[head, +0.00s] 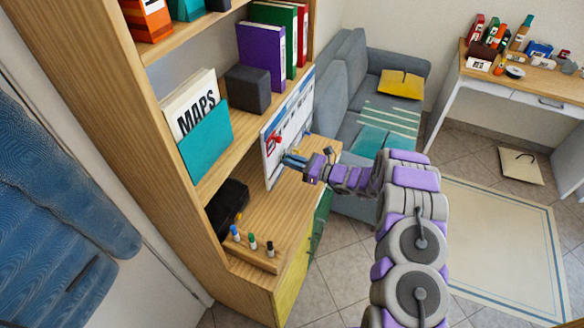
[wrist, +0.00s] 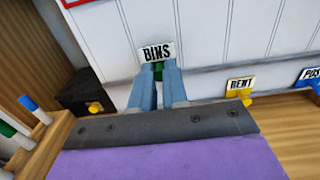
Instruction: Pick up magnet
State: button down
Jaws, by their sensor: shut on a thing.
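In the wrist view, a magnet with a white BINS label (wrist: 156,52) and a green body sits between the two blue-grey fingertips of my gripper (wrist: 158,76). The fingers are shut on the green part, most of which they hide. The magnet is in front of the white board (wrist: 220,40); I cannot tell whether it touches it. In the head view, my gripper (head: 293,160) is at the lower part of the whiteboard (head: 298,108), and the held magnet cannot be made out there.
A yellow RENT label (wrist: 240,86) and a blue POST label (wrist: 312,76) are to the right along the board's lower edge. A black box (wrist: 88,92) is at left. A wooden marker holder (head: 252,257) stands on the shelf's front left.

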jog(key=p+v, duration=0.2)
jog(key=v, duration=1.7)
jog(key=shift+d+r, duration=0.1)
jog(key=shift+d, duration=0.1)
